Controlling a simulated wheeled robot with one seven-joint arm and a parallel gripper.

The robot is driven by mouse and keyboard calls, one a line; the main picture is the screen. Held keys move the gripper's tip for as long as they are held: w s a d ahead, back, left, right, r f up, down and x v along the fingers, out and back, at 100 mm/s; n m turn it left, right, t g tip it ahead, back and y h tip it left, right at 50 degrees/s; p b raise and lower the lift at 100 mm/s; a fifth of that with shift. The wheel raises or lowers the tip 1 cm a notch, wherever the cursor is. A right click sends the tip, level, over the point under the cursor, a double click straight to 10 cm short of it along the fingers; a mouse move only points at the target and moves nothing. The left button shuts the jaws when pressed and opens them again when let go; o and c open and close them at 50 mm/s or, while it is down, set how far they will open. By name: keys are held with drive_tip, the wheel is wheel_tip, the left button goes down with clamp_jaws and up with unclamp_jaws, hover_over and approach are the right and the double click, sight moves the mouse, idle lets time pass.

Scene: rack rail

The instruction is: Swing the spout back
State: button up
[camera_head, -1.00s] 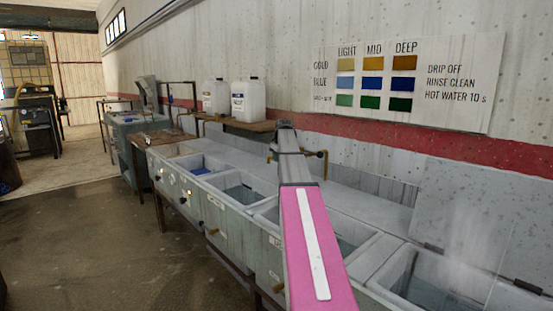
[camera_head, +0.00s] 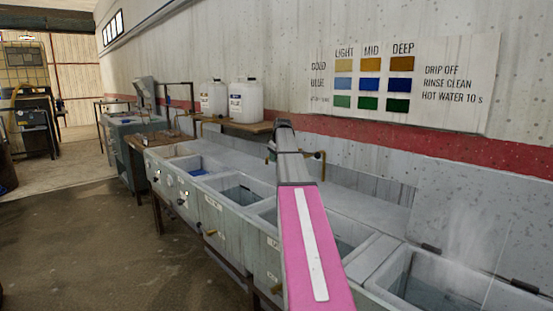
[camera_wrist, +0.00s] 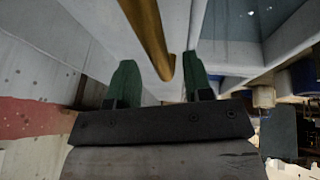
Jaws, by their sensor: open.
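The spout is a brass pipe. In the head view a short piece of the brass spout (camera_head: 322,158) shows just right of my arm's far end, above the row of basins; the rest is hidden behind the arm. In the wrist view the brass spout (camera_wrist: 148,32) comes in from the top and its rounded end lies between my two green fingers. My gripper (camera_wrist: 158,60) is open, with a finger on each side of the spout and visible gaps to both. I cannot tell how deep the pipe sits between the fingers.
Grey basins (camera_head: 228,200) run along the wall beneath my arm. A raised grey lid (camera_head: 470,215) stands at the right. Two white jugs (camera_head: 246,102) stand on a wooden shelf (camera_head: 249,126) behind. Open floor (camera_head: 90,250) lies at the left.

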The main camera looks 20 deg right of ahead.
drive_tip(key=v, duration=0.9)
drive_tip(key=shift+r, duration=0.3)
drive_tip(key=shift+s, duration=0.15)
